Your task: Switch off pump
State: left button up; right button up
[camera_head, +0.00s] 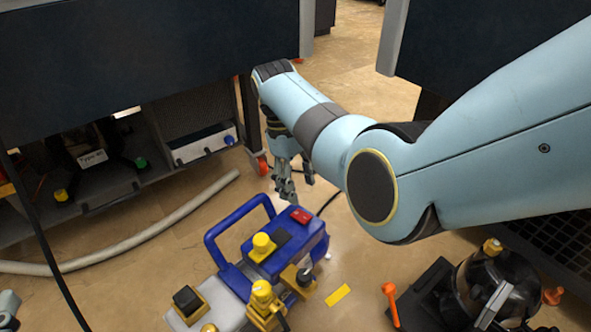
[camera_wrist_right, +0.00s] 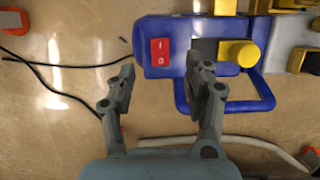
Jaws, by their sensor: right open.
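The vacuum pump (camera_head: 300,240) stands on the floor, with a blue body, a blue handle frame and yellow fittings. Its red switch (camera_head: 300,215) is on top at the far right end of the blue body. In the right wrist view the red switch (camera_wrist_right: 160,51) shows white marks and lies just beyond the fingertips. My right gripper (camera_head: 290,192) hangs just behind and above the switch end. In the wrist view its two fingers (camera_wrist_right: 160,75) are apart, with nothing between them.
A dark workbench (camera_head: 150,50) with a lower shelf stands at the back left. A pale hose (camera_head: 130,248) lies on the floor. A black machine (camera_head: 480,285) stands at the lower right, by an orange-handled part (camera_head: 390,292). A black cable (camera_wrist_right: 75,63) runs from the pump's end.

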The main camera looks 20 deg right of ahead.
jog(key=shift+v, duration=1.9)
